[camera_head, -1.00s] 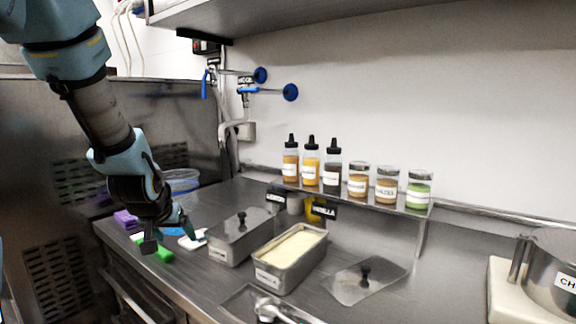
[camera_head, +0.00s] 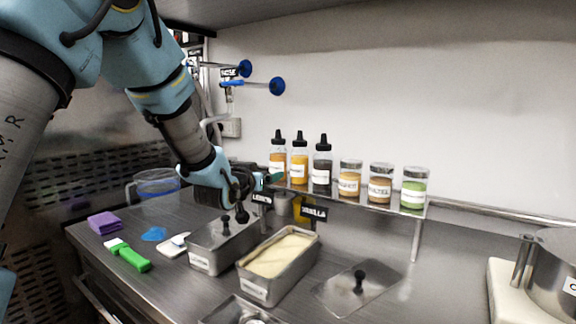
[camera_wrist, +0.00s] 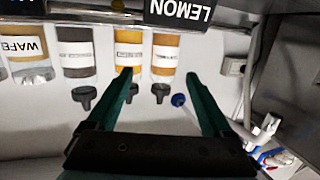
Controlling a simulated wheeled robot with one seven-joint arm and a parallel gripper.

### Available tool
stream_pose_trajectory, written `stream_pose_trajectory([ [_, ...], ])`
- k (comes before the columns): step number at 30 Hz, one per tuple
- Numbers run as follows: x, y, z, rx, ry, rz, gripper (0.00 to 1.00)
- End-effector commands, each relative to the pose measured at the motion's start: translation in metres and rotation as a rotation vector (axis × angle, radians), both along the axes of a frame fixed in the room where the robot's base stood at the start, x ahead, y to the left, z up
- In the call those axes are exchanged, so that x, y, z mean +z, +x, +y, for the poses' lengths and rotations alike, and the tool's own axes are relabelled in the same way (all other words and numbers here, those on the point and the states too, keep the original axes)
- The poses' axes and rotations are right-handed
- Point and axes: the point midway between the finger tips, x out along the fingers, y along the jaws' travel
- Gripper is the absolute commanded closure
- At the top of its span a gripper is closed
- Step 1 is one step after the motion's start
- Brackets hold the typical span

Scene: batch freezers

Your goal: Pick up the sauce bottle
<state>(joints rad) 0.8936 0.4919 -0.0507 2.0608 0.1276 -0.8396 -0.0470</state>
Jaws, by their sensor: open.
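Three squeeze bottles with black nozzle caps stand upright on the raised shelf: an orange-brown one (camera_head: 278,162) at the left, a yellow one (camera_head: 299,167) beside it, and a dark one (camera_head: 322,170). The pictures do not show which is meant. My gripper (camera_head: 271,180) is just in front of the leftmost bottle, low on it. In the wrist view, upside down, my gripper (camera_wrist: 158,77) is open and empty. The orange-brown bottle (camera_wrist: 165,55) appears between the fingertips. The left finger overlaps the yellow bottle (camera_wrist: 130,50). The dark bottle (camera_wrist: 76,52) is farther left.
Several lidded jars (camera_head: 381,182) continue the row to the right. Below are a lidded metal tub (camera_head: 205,262), an open tub of pale ice cream (camera_head: 258,291), and a loose lid (camera_head: 345,293). The lemon sign (camera_wrist: 180,12) hangs at the shelf edge. Blue-handled taps (camera_head: 277,86) are on the wall.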

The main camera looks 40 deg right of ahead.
Motion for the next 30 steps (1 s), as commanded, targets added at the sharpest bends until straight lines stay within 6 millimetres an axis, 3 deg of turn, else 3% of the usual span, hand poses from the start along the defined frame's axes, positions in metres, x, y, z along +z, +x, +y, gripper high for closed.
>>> stream_pose_trajectory([
  [1,0.005,-0.019,-0.023,-0.046,-0.044,-0.024,0.15],
  [6,0.020,-0.043,-0.054,-0.107,-0.124,-0.065,0.15],
  [15,0.022,-0.025,-0.094,-0.107,-0.128,-0.066,0.15],
  [23,0.021,-0.018,-0.111,-0.107,-0.127,-0.065,0.15],
  [30,0.019,-0.007,-0.141,-0.106,-0.126,-0.065,0.15],
])
